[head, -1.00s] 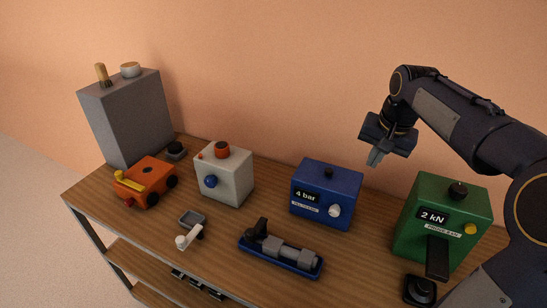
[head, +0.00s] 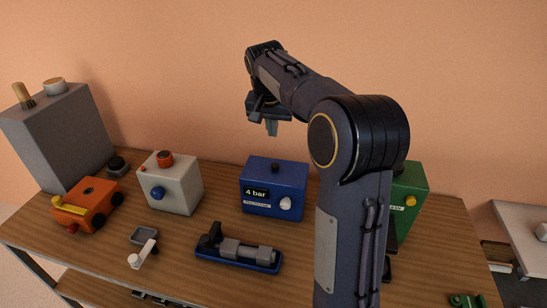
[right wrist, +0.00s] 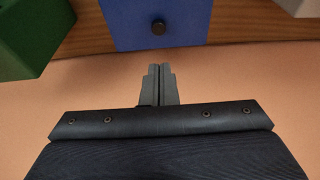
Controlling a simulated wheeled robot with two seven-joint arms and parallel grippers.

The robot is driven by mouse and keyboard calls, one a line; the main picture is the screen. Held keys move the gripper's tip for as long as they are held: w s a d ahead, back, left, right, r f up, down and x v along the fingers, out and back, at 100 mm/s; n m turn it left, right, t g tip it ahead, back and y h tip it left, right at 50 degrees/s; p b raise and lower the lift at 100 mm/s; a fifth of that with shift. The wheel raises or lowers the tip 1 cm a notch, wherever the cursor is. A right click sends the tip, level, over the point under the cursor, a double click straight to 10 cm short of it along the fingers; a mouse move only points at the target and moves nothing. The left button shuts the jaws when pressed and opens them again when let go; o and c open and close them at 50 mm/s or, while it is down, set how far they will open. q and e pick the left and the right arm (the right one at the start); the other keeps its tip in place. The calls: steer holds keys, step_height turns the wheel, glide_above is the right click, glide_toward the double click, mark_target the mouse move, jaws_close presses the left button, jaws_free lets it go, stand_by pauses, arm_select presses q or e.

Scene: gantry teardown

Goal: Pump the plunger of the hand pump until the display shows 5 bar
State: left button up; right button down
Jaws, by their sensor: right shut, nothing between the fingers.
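The hand pump is a blue box (head: 262,205) in the middle of the table, with a white knob (head: 285,204) on its front. Its display (head: 256,194) reads 4 bar. The black plunger knob (head: 276,168) stands on its top; it also shows in the right wrist view (right wrist: 158,27). My right gripper (head: 271,130) is shut and empty, above the pump and apart from the plunger. In the right wrist view its fingertips (right wrist: 158,68) point toward the blue box. My left gripper is out of view.
A white box (head: 180,185) and an orange cart (head: 85,207) stand left of the pump. A blue-based fixture (head: 238,254) lies in front. A green box (head: 407,195) stands right, partly hidden by my right arm. A tall grey box (head: 55,140) is far left.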

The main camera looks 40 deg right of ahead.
mark_target(275, 164)
steer(key=x, duration=0.3)
steer(key=p+x, duration=0.1)
steer(key=x, duration=0.7)
steer(key=shift+s+a+f+p, duration=0.25)
steer(key=shift+f+p, duration=0.1)
steer(key=shift+p, duration=0.05)
steer(key=shift+f, duration=0.25)
